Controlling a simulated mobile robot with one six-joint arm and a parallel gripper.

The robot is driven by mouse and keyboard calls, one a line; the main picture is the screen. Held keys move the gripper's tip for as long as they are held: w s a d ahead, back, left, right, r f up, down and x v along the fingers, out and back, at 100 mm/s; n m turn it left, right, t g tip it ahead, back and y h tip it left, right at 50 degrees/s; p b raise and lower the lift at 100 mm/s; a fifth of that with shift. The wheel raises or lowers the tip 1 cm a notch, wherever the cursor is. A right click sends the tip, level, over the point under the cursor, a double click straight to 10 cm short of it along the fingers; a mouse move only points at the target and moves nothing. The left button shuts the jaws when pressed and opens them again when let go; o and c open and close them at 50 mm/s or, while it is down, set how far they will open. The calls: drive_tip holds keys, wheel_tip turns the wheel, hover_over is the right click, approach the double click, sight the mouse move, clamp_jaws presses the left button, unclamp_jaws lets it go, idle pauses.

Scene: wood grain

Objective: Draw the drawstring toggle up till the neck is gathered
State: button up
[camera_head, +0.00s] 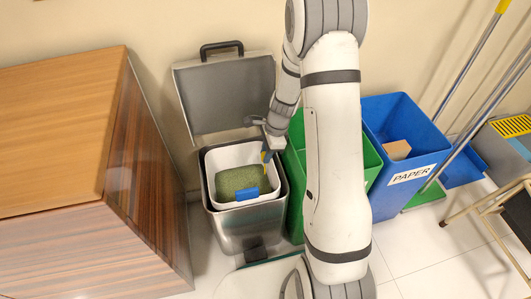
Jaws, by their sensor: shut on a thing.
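A steel pedal bin (236,228) stands open with a white inner bucket (213,161) in it. A green speckled bag (240,182) sits inside the bucket. A blue tab (247,194) shows at the bag's front, by the bucket rim. My gripper (266,159) points down over the back right of the bucket, just above the bag. It is shut on a small yellow piece (263,156), which looks like the drawstring toggle. The cord and how far the neck is gathered are too small to tell.
The bin's grey lid (227,95) is raised against the wall. A wooden cabinet (60,130) stands close on the left. A green bin (370,150) and a blue paper bin (405,125) stand on the right, the green one partly behind my arm.

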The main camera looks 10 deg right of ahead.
drive_tip(key=shift+a+r+p+v, duration=0.1)
drive_tip(key=shift+a+p+v, duration=0.2)
drive_tip(key=shift+p+v, duration=0.85)
drive_tip(key=shift+a+r+p+v, duration=0.1)
drive_tip(key=shift+a+p+v, duration=0.15)
drive_tip(key=shift+p+v, duration=0.9)
drive_tip(key=shift+a+p+v, duration=0.3)
drive_tip(key=shift+p+v, duration=0.75)
drive_tip(key=shift+v, duration=0.2)
drive_tip(key=o, duration=1.2)
drive_tip(key=shift+f, duration=0.1)
drive_tip(key=shift+c, duration=0.2)
drive_tip(key=a+p+v, duration=0.1)
drive_tip(key=p+v, duration=0.4)
drive_tip(key=shift+r, duration=0.6)
drive_tip(key=shift+a, duration=0.1)
